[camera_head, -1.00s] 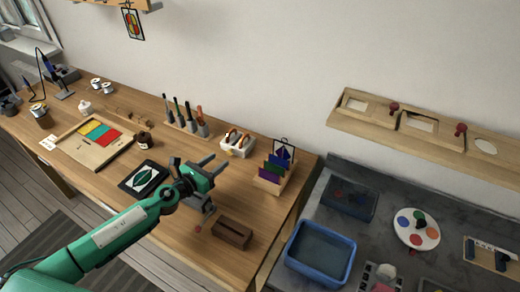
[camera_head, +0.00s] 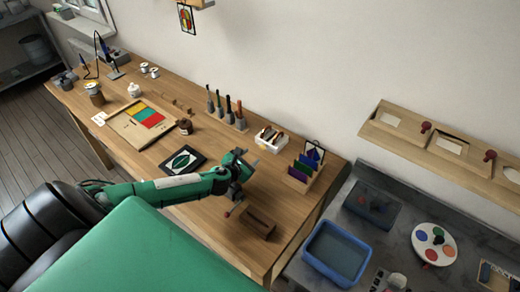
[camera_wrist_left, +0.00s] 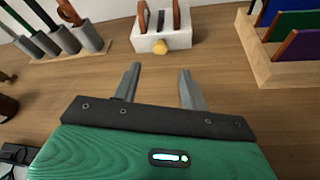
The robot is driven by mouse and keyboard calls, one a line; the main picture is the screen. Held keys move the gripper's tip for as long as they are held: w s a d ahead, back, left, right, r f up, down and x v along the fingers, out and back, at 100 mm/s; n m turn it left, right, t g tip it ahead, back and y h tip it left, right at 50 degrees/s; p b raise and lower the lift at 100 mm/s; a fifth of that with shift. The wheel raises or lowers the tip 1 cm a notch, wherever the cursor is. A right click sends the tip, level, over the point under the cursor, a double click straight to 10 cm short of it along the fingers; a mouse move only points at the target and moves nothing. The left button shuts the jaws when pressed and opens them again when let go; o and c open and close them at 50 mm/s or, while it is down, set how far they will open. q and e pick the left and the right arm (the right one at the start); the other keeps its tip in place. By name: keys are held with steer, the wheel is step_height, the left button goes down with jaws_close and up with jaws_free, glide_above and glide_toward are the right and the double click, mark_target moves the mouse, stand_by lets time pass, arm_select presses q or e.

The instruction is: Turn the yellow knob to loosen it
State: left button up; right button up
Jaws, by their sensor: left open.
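The yellow knob (camera_wrist_left: 160,47) sits on the front of a white block (camera_wrist_left: 176,36) that holds tools with orange-brown handles. In the head view the white block (camera_head: 270,140) stands near the back of the wooden bench, but the knob is too small to make out. My left gripper (camera_head: 247,163) is open and empty above the bench, in front of the block. In the left wrist view its two fingers (camera_wrist_left: 160,80) point toward the knob, with the knob beyond the tips and roughly between them. They do not touch it. My right gripper is not in view.
Upright tools (camera_head: 226,107) stand in a row left of the block. A rack of coloured glass (camera_head: 303,170) stands to its right. A brown wooden box (camera_head: 258,221) lies near the front edge. A blue tub (camera_head: 337,254) sits on the grey counter at right.

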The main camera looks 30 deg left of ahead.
mark_target(262, 148)
arm_select(q)
steer(key=x, duration=0.6)
steer(key=shift+w+f, duration=0.1)
steer(key=shift+w, duration=0.05)
steer(key=shift+w+f, duration=0.25)
steer(key=shift+w, duration=0.45)
steer(key=shift+c, duration=1.1)
jaws_close()
